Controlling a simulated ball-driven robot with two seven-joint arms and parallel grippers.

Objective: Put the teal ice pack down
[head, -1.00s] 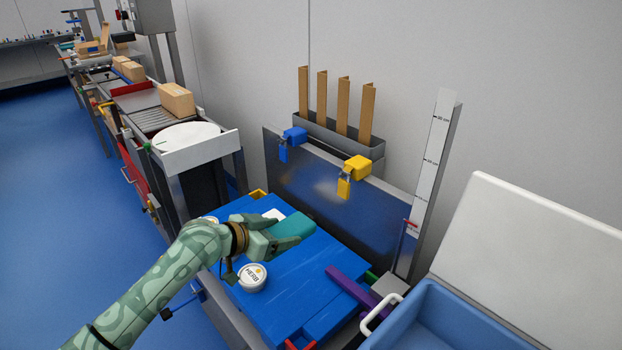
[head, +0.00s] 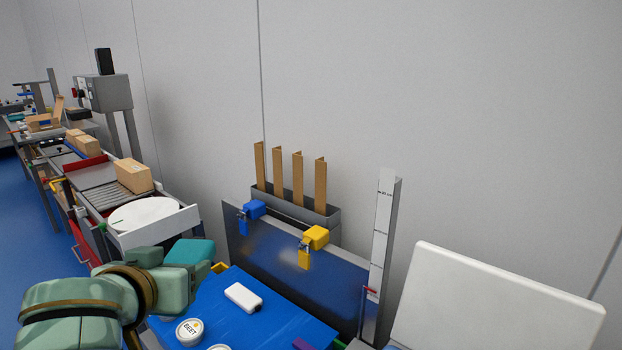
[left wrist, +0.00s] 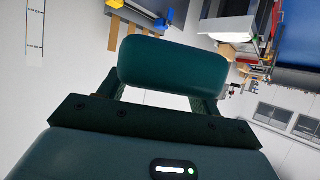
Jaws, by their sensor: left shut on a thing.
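The teal ice pack (head: 190,252) is a rounded block held in the jaws of my left gripper (head: 172,256), raised at the left end of the blue work surface (head: 262,310) in the head view. In the left wrist view the ice pack (left wrist: 172,65) sits between the two fingers, apart from any surface. The fingers are partly hidden behind my own wrist in the head view. My right gripper is in neither view.
A metal panel (head: 290,275) with blue and yellow clamps stands behind. A white round plate (head: 145,216) is beyond the gripper. A white lid (head: 495,305) stands at right.

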